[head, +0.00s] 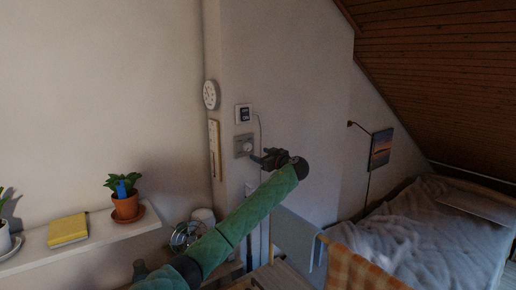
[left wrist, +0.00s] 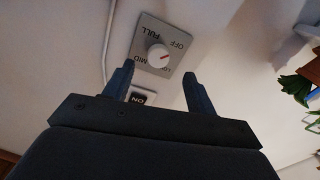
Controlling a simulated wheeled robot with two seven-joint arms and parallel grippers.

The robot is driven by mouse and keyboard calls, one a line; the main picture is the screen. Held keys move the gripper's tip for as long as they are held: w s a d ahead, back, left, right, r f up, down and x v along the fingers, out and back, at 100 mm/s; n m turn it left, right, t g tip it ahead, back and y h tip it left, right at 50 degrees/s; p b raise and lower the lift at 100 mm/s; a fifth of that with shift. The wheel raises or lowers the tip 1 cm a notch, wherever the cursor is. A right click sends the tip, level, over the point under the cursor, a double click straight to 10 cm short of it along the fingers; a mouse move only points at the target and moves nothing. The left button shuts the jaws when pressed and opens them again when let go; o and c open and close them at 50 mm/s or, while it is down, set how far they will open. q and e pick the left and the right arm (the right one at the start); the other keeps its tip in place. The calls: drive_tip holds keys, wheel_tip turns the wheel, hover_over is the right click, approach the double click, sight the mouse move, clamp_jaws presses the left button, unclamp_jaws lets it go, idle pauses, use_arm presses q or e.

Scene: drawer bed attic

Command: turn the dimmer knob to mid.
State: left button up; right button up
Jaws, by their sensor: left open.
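The dimmer is a grey square plate (head: 237,152) with a pale round knob (head: 248,147) on the wall. In the left wrist view the plate (left wrist: 144,28) appears upside down, with OFF, FULL, MID and a partly covered LOW label. The red mark on the knob (left wrist: 157,56) points to the picture's right, roughly between OFF and LOW. My left gripper (head: 257,158) is open in front of the plate; in the wrist view its fingertips (left wrist: 158,70) are spread to either side of the knob, apparently not touching it. My right gripper is out of view.
A round dial (head: 210,94) and a tall narrow gauge (head: 214,148) hang to the left. A shelf (head: 95,238) holds a potted plant (head: 125,207) and yellow book (head: 68,230). A bed (head: 425,235) stands right.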

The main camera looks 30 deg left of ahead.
sight(249, 148)
use_arm(q)
drive_tip(key=a, duration=0.1)
drive_tip(key=a+r+p, duration=0.1)
drive_tip(key=p, duration=0.1)
drive_tip(key=shift+w+a+r, duration=0.2)
drive_tip(key=shift+w+a, duration=0.15)
drive_tip(key=shift+a, duration=0.05)
drive_tip(key=shift+w+a+f+p, duration=0.1)
drive_tip(key=shift+w+a+p, duration=0.25)
drive_tip(key=shift+a+p, duration=0.2)
drive_tip(key=shift+w+a+f+p, duration=0.1)
drive_tip(key=shift+w+a+p, duration=0.2)
drive_tip(key=shift+a+p, duration=0.2)
drive_tip(key=shift+p+x, duration=0.5)
drive_tip(key=shift+x, duration=0.45)
drive_tip(key=shift+s+a+f, duration=0.1)
drive_tip(key=shift+a+f, duration=0.05)
drive_tip(key=shift+a, duration=0.1)
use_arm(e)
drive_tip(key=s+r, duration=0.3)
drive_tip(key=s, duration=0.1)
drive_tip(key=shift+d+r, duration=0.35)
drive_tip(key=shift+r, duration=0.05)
